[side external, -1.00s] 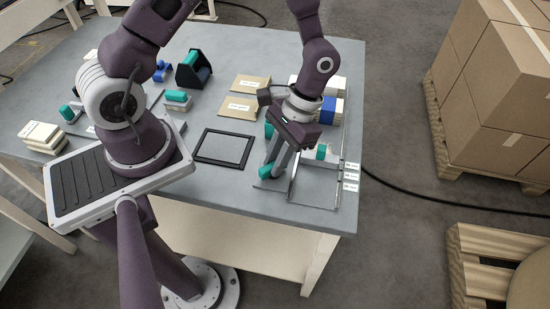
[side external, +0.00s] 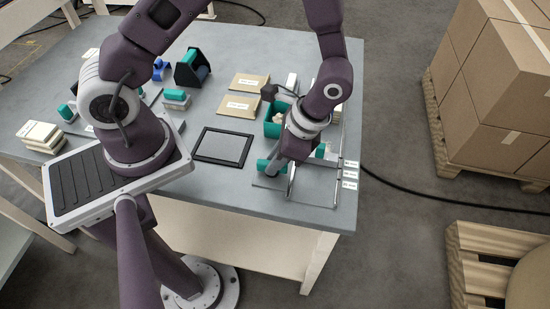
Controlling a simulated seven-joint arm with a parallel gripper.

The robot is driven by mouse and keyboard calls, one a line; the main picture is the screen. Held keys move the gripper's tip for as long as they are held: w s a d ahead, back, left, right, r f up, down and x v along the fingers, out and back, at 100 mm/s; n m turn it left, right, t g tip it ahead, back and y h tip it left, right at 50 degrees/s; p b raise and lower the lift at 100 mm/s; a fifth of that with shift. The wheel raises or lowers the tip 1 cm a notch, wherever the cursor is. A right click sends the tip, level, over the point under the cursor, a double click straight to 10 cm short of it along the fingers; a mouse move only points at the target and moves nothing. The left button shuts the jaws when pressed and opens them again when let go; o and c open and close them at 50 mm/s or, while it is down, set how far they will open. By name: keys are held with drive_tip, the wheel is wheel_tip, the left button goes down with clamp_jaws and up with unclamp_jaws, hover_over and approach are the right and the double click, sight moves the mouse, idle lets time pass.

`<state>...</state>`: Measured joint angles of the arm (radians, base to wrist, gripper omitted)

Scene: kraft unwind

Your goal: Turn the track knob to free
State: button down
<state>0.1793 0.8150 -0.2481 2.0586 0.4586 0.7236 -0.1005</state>
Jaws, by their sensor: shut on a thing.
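A teal knob-like piece (side external: 264,165) shows at the front of the grey fixture plate near the table's right front corner. My gripper (side external: 281,166) is low over this fixture, right beside the teal piece, and is shut on it as far as the view shows. The fingertips and the contact are mostly hidden by the gripper's dark body. A second teal piece (side external: 320,150) shows just right of the gripper. Small white labels (side external: 349,173) stand along the fixture's right side; their words are too small to read. The knob's setting cannot be made out.
A teal bin (side external: 273,129) stands just behind my gripper. A black-framed pad (side external: 223,146) lies to the left, with brown envelopes (side external: 241,107) behind it. Thin metal rails (side external: 338,155) run along the fixture. The table (side external: 225,190) is clear in front of the pad.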

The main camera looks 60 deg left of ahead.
idle(0.3)
drive_tip(key=c, duration=1.4)
unclamp_jaws()
drive_tip(key=shift+o, duration=0.2)
drive_tip(key=v, duration=0.7)
drive_tip(key=shift+r, duration=0.1)
drive_tip(key=s+a+r+n+t+h, duration=0.1)
drive_tip(key=a+r+n+t, duration=0.1)
drive_tip(key=r, duration=0.5)
drive_tip(key=s+a+r+n+t, duration=0.2)
drive_tip(key=a+r, duration=0.1)
drive_tip(key=r, duration=0.4)
drive_tip(key=s+a+r+n+t+h, duration=0.2)
drive_tip(key=s+r+n+t, duration=0.2)
drive_tip(key=s+r+t, duration=0.1)
drive_tip(key=shift+s+r, duration=0.5)
drive_tip(key=shift+s, duration=0.7)
